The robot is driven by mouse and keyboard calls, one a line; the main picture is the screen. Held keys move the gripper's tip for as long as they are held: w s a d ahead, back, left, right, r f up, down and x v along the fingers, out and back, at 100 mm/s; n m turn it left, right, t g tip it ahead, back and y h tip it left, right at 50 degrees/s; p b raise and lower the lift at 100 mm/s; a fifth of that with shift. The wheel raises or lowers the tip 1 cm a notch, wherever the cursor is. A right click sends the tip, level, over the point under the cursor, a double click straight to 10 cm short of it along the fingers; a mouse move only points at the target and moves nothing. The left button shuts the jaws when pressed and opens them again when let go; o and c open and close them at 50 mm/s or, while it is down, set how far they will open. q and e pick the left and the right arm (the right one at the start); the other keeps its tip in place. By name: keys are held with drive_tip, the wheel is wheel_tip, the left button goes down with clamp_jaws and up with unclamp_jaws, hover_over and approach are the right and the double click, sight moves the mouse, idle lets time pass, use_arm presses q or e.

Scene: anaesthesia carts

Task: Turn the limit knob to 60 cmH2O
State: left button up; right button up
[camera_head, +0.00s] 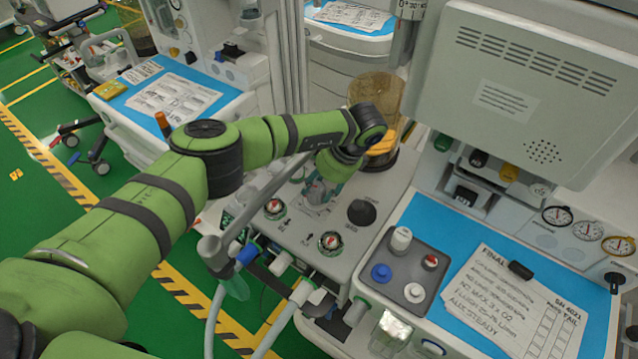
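A grey panel (303,235) on the anaesthesia machine carries several controls. My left gripper (320,190) points down at the panel's upper middle, over a small control with a pale plate around it. The arm and fingers hide most of that control, so I cannot tell its setting or whether the fingers touch it. A black knob (362,212) stands on the panel to the right of the gripper. Two round valves with red markings, one on the left (274,208) and one in front (330,243), are also there. I cannot read which control is the limit knob. My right gripper is out of view.
An amber canister (376,97) with a yellow part stands behind the gripper. A grey tray (405,272) with small bottles and a written sheet (515,305) lie on the blue worktop at right. Hoses (285,325) hang at the panel's front. A metal bar (262,195) crosses near my arm.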

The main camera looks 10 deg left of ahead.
use_arm(q)
drive_tip(key=shift+w+a+r+m+t, duration=0.15)
drive_tip(key=shift+a+m+t, duration=0.15)
drive_tip(key=shift+m, duration=0.5)
drive_tip(key=o, duration=1.1)
drive_tip(key=shift+v, duration=3.65)
